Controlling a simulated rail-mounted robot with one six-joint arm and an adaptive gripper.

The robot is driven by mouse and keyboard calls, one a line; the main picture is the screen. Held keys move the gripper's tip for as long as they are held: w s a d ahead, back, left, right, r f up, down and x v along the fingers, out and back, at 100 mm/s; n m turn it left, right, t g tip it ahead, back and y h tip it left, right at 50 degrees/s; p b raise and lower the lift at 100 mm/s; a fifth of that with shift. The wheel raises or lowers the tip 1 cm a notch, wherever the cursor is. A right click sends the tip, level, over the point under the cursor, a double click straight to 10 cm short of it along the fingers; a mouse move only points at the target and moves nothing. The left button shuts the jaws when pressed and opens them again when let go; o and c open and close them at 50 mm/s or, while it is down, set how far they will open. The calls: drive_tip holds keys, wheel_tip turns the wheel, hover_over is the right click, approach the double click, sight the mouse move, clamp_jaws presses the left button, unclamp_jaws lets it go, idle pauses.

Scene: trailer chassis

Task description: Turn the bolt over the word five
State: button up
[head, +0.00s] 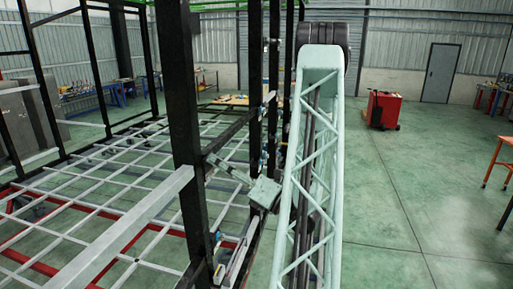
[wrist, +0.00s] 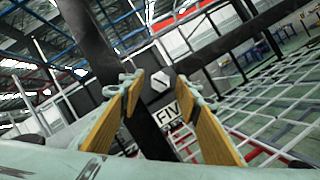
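A pale grey hexagonal bolt head (wrist: 160,82) with a dark line across it shows in the wrist view, in front of a dark post (wrist: 103,45). Just below it is a white label (wrist: 167,113) with the letters "FIV"; the right finger hides the rest. My gripper (wrist: 160,92) is open, with one yellow-faced finger on each side of the bolt in the picture. Nothing is between the fingers that I can see held. I cannot tell how far the fingertips are from the bolt. In the head view the bolt and label cannot be made out.
Black upright posts (head: 181,95) of the chassis frame stand close by. A white and red grid of bars (head: 110,215) spreads at the left. A red cart (head: 384,108) stands at the right on open green floor (head: 420,180).

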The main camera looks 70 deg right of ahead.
drive_tip(key=s+d+r+m+g+y+b, duration=0.2)
drive_tip(key=s+r+m+g+y+b, duration=0.1)
drive_tip(key=m, duration=1.1)
drive_tip(key=s+d+r+m+g+y+b, duration=0.3)
drive_tip(key=s+m+g+b, duration=0.2)
drive_tip(key=m, duration=1)
drive_tip(key=shift+s+d+y+b, duration=0.35)
drive_tip(key=shift+s+b, duration=1.4)
drive_tip(key=shift+b, duration=0.85)
idle(1.0)
idle(0.8)
